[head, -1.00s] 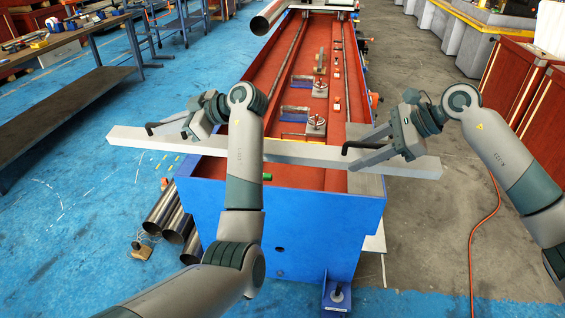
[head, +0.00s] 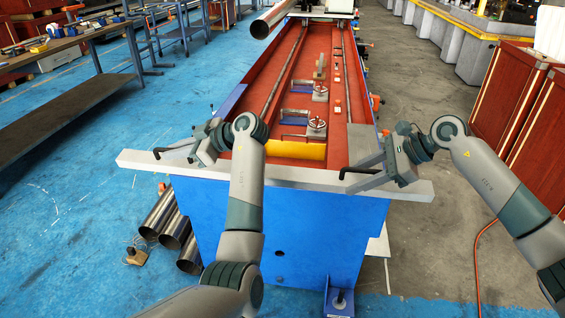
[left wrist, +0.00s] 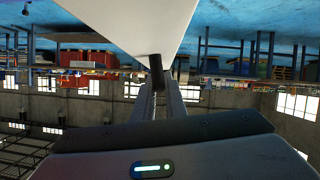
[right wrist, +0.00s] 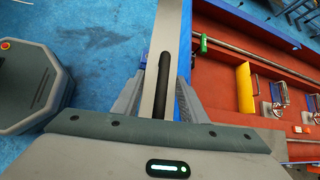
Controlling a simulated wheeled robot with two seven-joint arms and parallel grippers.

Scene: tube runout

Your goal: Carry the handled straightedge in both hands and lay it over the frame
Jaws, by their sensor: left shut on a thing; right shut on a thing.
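The straightedge (head: 290,178) is a long pale grey bar with two black handles, lying crosswise over the near end of the blue and red frame (head: 300,235). Both its ends overhang the frame's sides. I cannot tell whether it touches the rim. My left gripper (head: 184,150) is shut on the left handle; that handle (left wrist: 156,73) shows between the fingers in the left wrist view. My right gripper (head: 362,167) is shut on the right handle, and that handle (right wrist: 163,85) shows between the fingers in the right wrist view.
Inside the frame are a yellow block (head: 296,150), handwheels (head: 317,126) and long rods. Steel tubes (head: 160,213) lie on the floor at the left. A workbench (head: 70,85) stands at the far left and red cabinets (head: 530,100) at the right.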

